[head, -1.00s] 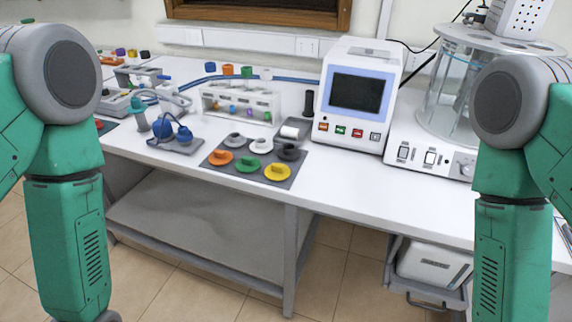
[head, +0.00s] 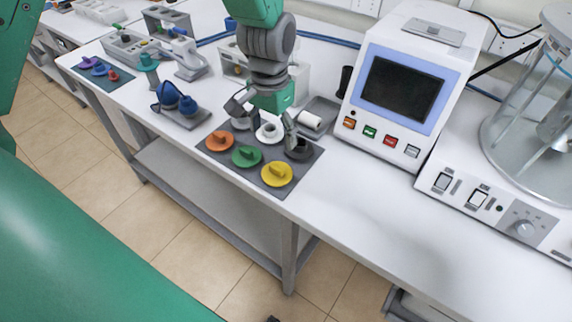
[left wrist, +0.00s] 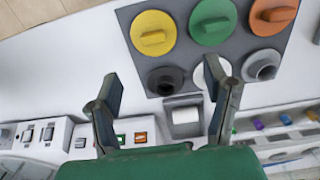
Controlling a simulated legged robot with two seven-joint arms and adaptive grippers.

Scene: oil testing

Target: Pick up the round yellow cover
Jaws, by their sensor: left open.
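The round yellow cover (head: 277,173) lies at the front right corner of a dark grey mat (head: 216,163) on the white table. It has a raised grip bar on top. It also shows at the upper left of the mat in the left wrist view (left wrist: 153,33). My left gripper (head: 266,130) is open and empty above the back row of the mat, behind the yellow cover and apart from it. In the left wrist view its two fingers (left wrist: 163,100) are spread, with the yellow cover beyond them. My right gripper is not seen.
Green (head: 246,156) and orange (head: 219,141) covers share the front row. White (head: 268,133) and dark grey (head: 299,150) covers lie behind. A paper roll holder (head: 311,121) and a screened machine (head: 403,90) stand further back. The table right of the mat is clear.

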